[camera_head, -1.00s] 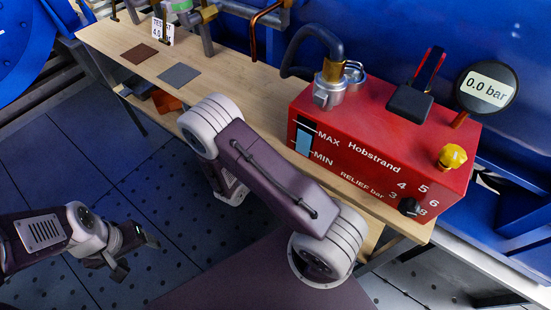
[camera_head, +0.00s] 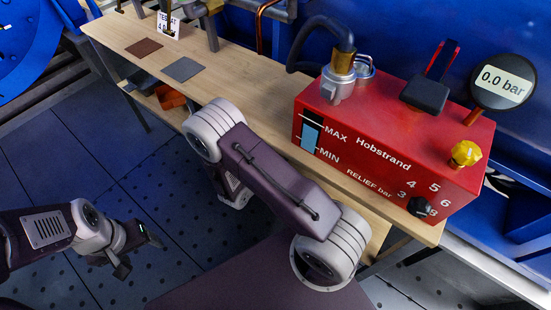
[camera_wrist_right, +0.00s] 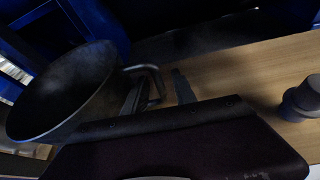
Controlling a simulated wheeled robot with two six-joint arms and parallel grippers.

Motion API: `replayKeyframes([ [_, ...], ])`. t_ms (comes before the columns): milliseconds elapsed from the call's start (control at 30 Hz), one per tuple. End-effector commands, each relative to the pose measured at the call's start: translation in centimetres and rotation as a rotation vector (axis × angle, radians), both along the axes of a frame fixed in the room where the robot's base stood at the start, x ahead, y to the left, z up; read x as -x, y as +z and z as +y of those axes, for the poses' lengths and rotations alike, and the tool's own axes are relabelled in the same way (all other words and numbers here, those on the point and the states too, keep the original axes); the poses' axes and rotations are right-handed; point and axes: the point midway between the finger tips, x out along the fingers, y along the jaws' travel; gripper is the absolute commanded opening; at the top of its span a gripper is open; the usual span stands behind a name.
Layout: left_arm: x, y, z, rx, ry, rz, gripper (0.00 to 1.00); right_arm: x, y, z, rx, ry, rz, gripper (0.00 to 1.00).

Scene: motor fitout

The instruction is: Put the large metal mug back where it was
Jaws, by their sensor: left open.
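A large dark metal mug (camera_wrist_right: 62,95) fills the left of the right wrist view, its wide mouth tilted toward the camera. Its bent handle (camera_wrist_right: 152,72) points right. My right gripper (camera_wrist_right: 158,92) is at the handle, with dark finger parts beside it; whether they press on it is unclear. In the head view my right arm crosses the middle, and its gripper and the mug are not visible. My left gripper (camera_head: 139,255) is open and empty above the floor at lower left.
A wooden bench (camera_head: 245,85) carries a red Hobstrand box (camera_head: 375,140) with a gauge (camera_head: 502,84). Brown (camera_head: 144,48) and grey (camera_head: 183,69) pads lie bare at the bench's left, near a card (camera_head: 168,27). A grey round object (camera_wrist_right: 302,98) stands at right in the wrist view.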

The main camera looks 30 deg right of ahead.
Motion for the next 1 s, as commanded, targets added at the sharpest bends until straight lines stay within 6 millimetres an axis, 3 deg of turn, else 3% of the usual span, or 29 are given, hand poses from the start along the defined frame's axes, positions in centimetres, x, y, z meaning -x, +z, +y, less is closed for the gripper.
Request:
replayKeyframes([
  [500,0.0,4.1,0.0,0.000,0.000,0.000,0.69,4.5,4.4,8.9,0.000,0.004,-0.001,0.33],
  [667,0.0,4.3,0.0,0.000,0.000,0.000,0.69,5.1,4.7,9.8,-0.001,0.002,0.001,0.33],
  [1000,0.0,4.2,0.0,0.000,0.000,0.000,0.69,5.1,4.6,9.9,0.000,0.000,0.000,0.33],
])
